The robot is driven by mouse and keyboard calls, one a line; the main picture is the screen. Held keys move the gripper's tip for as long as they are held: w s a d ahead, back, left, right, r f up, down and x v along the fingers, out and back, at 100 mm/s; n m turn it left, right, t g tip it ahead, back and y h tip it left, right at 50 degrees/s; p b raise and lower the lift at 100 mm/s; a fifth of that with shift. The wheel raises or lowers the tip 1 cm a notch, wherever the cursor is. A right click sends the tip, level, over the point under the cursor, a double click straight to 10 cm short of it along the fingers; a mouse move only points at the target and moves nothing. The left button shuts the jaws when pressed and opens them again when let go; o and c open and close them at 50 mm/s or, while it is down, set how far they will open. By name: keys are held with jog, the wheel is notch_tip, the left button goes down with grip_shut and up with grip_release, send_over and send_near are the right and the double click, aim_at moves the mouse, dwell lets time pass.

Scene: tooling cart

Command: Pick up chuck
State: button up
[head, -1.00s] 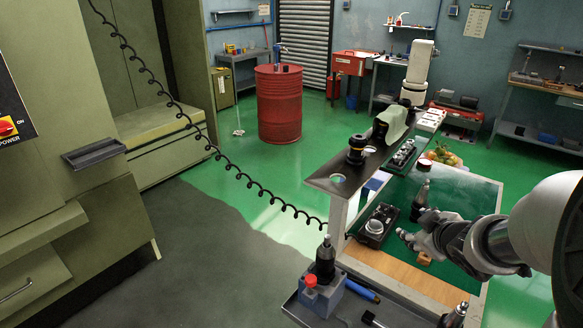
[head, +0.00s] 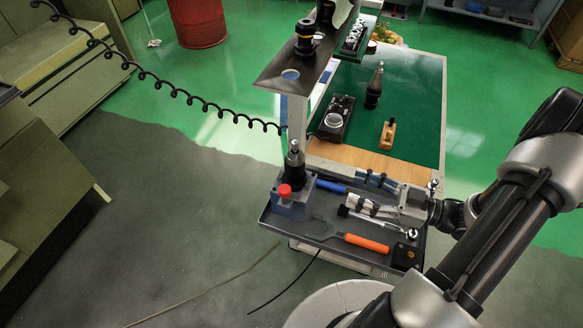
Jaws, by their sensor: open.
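My gripper (head: 354,192) is open and empty, its fingers pointing left over the grey tray at the cart's front. A black tool holder with a silver tip, probably the chuck (head: 295,160), stands upright in a blue-grey block (head: 292,205) with a red knob. It is left of my fingertips and apart from them. Another dark upright holder (head: 374,88) stands on the green mat, and a black and yellow one (head: 306,38) stands on the raised dark shelf. I cannot tell for certain which one is the chuck.
The grey tray (head: 325,238) holds an orange-handled tool (head: 367,243), a blue-handled tool (head: 331,186) and a small black block (head: 407,256). A dark device (head: 336,118) and a wooden tool (head: 387,134) lie behind. A coiled cable (head: 180,95) hangs at the left.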

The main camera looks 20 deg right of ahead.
aim_at(304, 173)
jog(key=b+x, duration=0.4)
jog(key=x, duration=1.2)
jog(key=shift+s+a+f, duration=0.1)
jog(key=shift+a+f, duration=0.1)
jog(key=shift+w+a+r+b, duration=0.1)
jog(key=shift+w+a+b, duration=0.25)
jog(key=shift+a, duration=0.05)
jog(key=shift+c, duration=0.3)
jog(key=shift+r, duration=0.1)
grip_shut()
